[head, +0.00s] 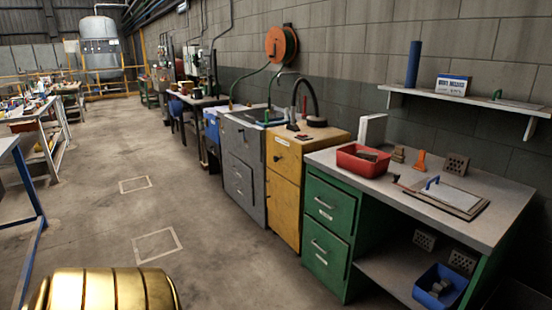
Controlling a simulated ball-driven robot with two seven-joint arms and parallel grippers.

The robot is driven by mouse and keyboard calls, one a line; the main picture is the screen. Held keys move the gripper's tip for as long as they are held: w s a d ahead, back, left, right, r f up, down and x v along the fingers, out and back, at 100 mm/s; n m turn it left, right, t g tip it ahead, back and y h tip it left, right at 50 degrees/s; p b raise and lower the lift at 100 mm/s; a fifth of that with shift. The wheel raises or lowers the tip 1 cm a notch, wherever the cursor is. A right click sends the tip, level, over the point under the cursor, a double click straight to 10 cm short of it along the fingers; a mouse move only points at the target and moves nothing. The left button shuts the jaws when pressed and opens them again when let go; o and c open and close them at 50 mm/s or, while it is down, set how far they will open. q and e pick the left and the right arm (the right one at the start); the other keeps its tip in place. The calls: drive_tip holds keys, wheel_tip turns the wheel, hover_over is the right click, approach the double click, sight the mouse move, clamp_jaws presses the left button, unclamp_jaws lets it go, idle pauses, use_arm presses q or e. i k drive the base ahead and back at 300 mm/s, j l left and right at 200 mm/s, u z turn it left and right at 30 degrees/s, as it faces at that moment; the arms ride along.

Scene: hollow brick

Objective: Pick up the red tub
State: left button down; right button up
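The red tub (358,167) stands on the grey top of the green workbench (432,209), near its left end, at the right of the head view. It is an open, shallow, upright box with some grey-brown pieces inside, which I cannot make out clearly. Nothing covers its front side. Neither of my grippers shows in this view.
On the bench are an orange tool (420,161), a hollow brick (456,165) and a board (445,195) with a blue handle. A blue tub (440,287) sits on the lower shelf. A yellow cabinet (285,195) adjoins the bench. The floor left of it is clear.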

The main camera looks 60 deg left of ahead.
sight(347, 160)
drive_tip(key=u, duration=1.95)
drive_tip(key=i+u, duration=0.25)
drive_tip(key=i, duration=2.75)
drive_tip(key=i+j+z, duration=0.15)
drive_tip(key=i, duration=1.2)
